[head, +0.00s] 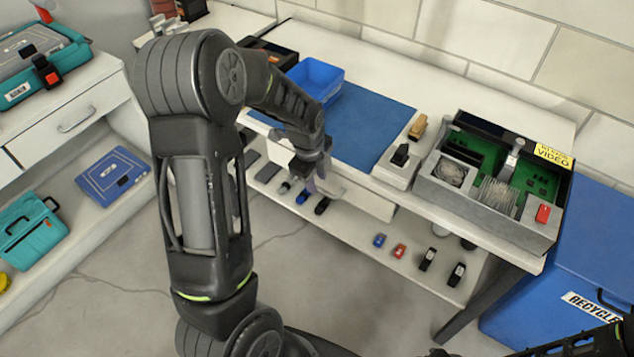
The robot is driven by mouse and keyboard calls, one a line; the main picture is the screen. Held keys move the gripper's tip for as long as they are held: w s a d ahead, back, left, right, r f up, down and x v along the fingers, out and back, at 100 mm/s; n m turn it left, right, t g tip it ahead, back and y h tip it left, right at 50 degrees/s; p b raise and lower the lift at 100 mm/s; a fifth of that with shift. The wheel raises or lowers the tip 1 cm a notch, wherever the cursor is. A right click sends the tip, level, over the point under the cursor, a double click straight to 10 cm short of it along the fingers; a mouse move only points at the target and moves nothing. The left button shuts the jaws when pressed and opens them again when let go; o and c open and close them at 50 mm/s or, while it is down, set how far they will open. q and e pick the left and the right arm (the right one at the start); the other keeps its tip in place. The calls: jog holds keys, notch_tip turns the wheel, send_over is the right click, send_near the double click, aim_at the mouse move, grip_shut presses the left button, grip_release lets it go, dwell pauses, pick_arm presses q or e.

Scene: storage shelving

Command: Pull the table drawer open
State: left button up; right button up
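The white table (450,62) has a white drawer front (355,195) below its front edge, under the blue mat. My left arm reaches across the picture from the bottom. The wrist and fingers cover that part, and I see no handle there. The fingers are small and partly hidden, so I cannot tell whether they are open, shut or touching the drawer. The drawer looks closed or nearly so. Part of my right arm shows at the bottom right corner; its gripper is out of view.
On the table are a blue mat (370,122), a blue bin (315,80) and an electronics case (490,185). Small items lie on the lower shelf (345,222). A blue recycling bin (590,250) stands at right. Another drawer unit (65,125) is at left.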

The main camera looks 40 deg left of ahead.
pick_arm(q)
jog(key=shift+w+f, duration=0.25)
jog(key=shift+f, duration=0.9)
grip_shut()
dwell(0.6)
